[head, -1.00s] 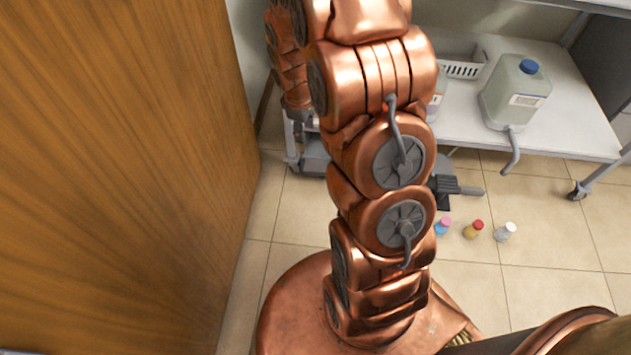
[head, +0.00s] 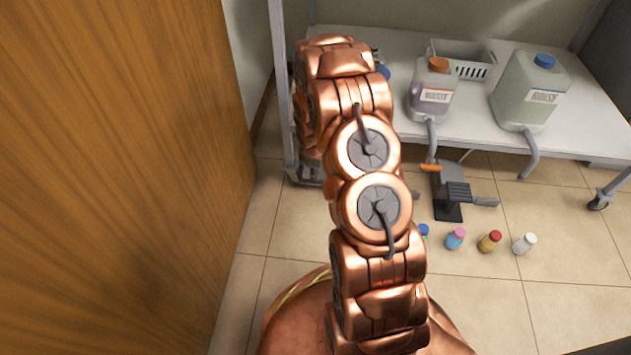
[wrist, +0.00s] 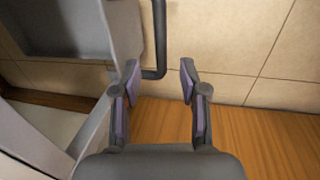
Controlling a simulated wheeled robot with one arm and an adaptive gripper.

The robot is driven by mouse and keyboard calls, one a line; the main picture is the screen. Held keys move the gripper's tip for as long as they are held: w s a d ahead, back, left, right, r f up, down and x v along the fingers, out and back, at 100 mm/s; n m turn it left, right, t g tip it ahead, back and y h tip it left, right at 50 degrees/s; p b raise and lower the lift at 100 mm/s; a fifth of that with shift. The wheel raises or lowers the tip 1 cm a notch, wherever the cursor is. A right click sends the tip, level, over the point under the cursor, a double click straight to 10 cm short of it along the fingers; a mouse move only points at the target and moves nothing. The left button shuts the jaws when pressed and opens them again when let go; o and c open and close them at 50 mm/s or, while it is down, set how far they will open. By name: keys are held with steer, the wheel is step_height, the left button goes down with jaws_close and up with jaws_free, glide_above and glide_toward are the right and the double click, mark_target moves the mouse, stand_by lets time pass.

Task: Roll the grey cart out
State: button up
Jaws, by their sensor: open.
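A grey cart-like body (wrist: 65,28) fills the upper left of the wrist view. A dark bent bar (wrist: 160,45) hangs beside it, and its lower bend lies just beyond or between my fingertips. My gripper (wrist: 159,75) is open, with purple pads on both fingers and nothing clamped. I cannot tell how deep the bar sits between the fingers. In the head view my copper arm hides my gripper and most of what is low at the left. A grey post (head: 280,85) rises just left of the arm there.
A wooden panel (head: 120,170) stands close on the left. A white bench (head: 475,110) holds a purplish jug (head: 432,92), a large pale jug (head: 530,92) and a white basket (head: 465,58). Several small bottles (head: 490,241) and a grey-black device (head: 450,195) are in front. A caster (head: 598,203) is at right.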

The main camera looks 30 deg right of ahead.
steer(key=f, duration=0.2)
steer(key=f+b, duration=0.1)
steer(key=f, duration=0.1)
steer(key=w+f+b, duration=0.1)
steer(key=f, duration=0.1)
steer(key=shift+d+f, duration=0.35)
steer(key=shift+d, duration=0.05)
steer(key=shift+c, duration=0.4)
jaws_close()
